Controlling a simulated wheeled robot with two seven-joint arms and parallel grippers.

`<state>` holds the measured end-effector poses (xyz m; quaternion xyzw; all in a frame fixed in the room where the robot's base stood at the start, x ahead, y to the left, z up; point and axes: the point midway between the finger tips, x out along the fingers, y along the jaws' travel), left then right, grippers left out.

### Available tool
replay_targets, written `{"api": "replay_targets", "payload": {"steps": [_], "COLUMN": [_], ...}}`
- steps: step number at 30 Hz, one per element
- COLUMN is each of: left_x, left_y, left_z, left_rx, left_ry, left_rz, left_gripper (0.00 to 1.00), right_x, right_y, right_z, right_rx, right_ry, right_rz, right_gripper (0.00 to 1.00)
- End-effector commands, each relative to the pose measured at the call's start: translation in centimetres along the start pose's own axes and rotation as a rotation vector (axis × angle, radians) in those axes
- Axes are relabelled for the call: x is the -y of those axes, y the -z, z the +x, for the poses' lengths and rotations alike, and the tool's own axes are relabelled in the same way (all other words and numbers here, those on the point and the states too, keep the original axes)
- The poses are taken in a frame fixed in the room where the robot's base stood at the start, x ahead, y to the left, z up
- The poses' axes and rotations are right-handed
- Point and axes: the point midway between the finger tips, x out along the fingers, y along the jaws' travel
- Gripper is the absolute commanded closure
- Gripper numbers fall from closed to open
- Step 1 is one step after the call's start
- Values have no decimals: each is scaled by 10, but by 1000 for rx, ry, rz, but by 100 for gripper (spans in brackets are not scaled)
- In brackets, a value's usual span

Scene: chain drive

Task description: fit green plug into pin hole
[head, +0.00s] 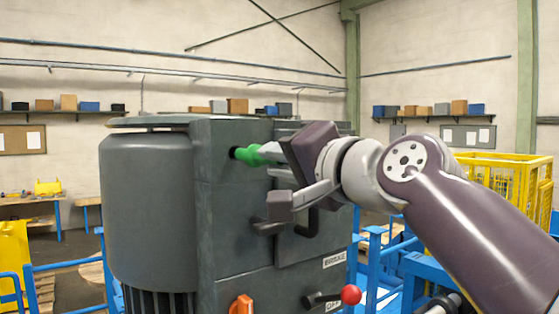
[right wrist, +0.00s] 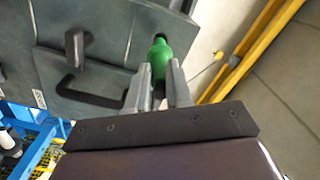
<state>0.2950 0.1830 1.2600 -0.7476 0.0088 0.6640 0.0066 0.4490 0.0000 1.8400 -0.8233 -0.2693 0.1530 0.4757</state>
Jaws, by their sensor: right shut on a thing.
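The green plug (head: 248,154) is held in my right gripper (head: 268,155) in front of the grey machine housing (head: 230,215). The plug's tip points left at the dark pin hole (head: 233,153) in the upper part of the housing. In the head view the tip is at the hole's edge; I cannot tell whether it has entered. In the right wrist view the green plug (right wrist: 160,57) stands out beyond the two fingers of my right gripper (right wrist: 160,80), with the dark hole (right wrist: 160,37) just past its tip. My left gripper is not in view.
A black handle (head: 300,220) sticks out of the housing below my right gripper. A lever with a red knob (head: 350,294) and an orange part (head: 241,305) are lower down. Blue rails (head: 375,250) and a yellow cage (head: 505,175) stand to the right.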

Motion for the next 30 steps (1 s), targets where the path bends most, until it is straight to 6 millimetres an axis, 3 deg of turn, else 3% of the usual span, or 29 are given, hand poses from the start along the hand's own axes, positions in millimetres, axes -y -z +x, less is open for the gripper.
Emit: {"api": "replay_targets", "payload": {"steps": [30], "left_x": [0], "left_y": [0], "left_z": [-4], "left_rx": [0], "left_ry": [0], "left_rz": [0], "left_gripper": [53], "right_x": [0], "right_y": [0], "right_z": [11], "right_rx": [-1], "right_ry": [1], "right_rz": [0], "right_gripper": [100]}}
